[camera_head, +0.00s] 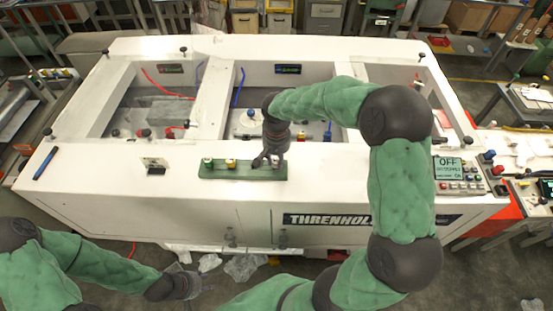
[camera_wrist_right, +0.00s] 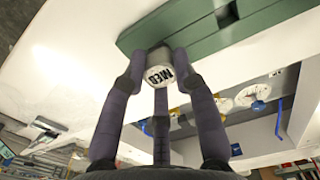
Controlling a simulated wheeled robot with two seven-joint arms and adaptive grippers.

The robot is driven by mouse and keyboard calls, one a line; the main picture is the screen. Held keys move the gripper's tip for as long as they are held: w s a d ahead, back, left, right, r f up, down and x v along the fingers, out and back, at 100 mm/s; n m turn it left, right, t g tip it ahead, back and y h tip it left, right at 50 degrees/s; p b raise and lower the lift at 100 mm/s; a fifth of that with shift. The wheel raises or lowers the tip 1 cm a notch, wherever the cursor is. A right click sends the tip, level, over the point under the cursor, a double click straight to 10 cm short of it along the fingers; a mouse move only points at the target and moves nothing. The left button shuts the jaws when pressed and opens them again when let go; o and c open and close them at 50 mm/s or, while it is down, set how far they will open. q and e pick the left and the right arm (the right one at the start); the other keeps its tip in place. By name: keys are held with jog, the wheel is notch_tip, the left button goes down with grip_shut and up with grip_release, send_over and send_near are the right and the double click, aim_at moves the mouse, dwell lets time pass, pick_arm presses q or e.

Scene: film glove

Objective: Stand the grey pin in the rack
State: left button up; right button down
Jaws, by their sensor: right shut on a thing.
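The green rack (camera_head: 243,173) lies on the white machine's front ledge, and its edge and a dark slot show in the right wrist view (camera_wrist_right: 205,32). My right gripper (camera_head: 268,162) is at the rack's right end. Whether this pin sits in the rack is hidden. My left gripper (camera_head: 192,287) is low at the left, away from the rack; its fingers are unclear.
The white machine (camera_head: 110,180) has open wells behind the ledge, with hoses and small parts inside. A blue pen (camera_head: 45,163) and a small dark block (camera_head: 154,166) lie left of the rack. A control panel (camera_head: 458,175) is at the right. Ledge between block and rack is clear.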

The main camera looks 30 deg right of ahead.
jog(key=c, duration=1)
grip_release()
jog(key=shift+f, duration=0.15)
jog(key=shift+o, duration=0.2)
notch_tip(320, 180, up, 12)
jog(key=shift+r+b, duration=0.2)
jog(key=shift+b, duration=0.2)
